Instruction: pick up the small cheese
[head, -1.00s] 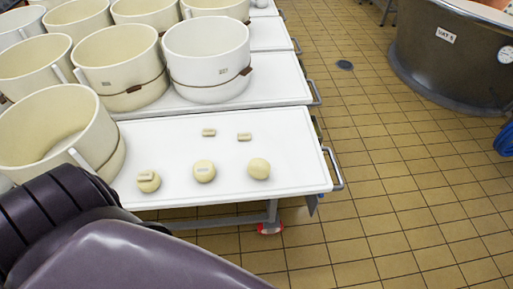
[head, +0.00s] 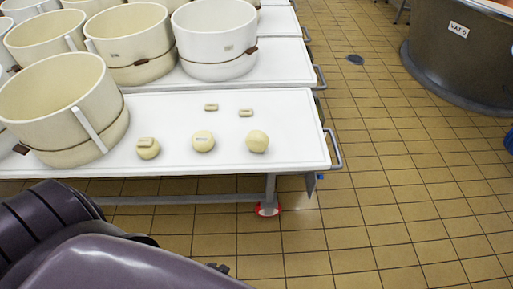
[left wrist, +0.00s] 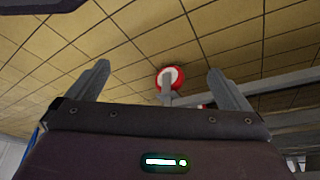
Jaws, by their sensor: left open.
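Three small round pale cheeses stand in a row near the front edge of the white table (head: 190,173). The left cheese (head: 149,152) has a small pale block lying on its top. The middle cheese (head: 203,145) has a light mark on top, and the right cheese (head: 257,142) looks plain. They are close in size, so I cannot tell which one is meant as the small one. My left gripper (left wrist: 158,70) is open and empty in its wrist view, with the tiled floor and a red-and-white caster beyond its fingers. My right gripper is out of view.
Two small pale blocks (head: 211,107) (head: 246,113) lie behind the cheeses. A large cream mould (head: 60,105) stands at the table's left, with more moulds behind. A metal handle (head: 335,150) juts from the right end. Open tiled floor lies right, before a dark vat (head: 450,60).

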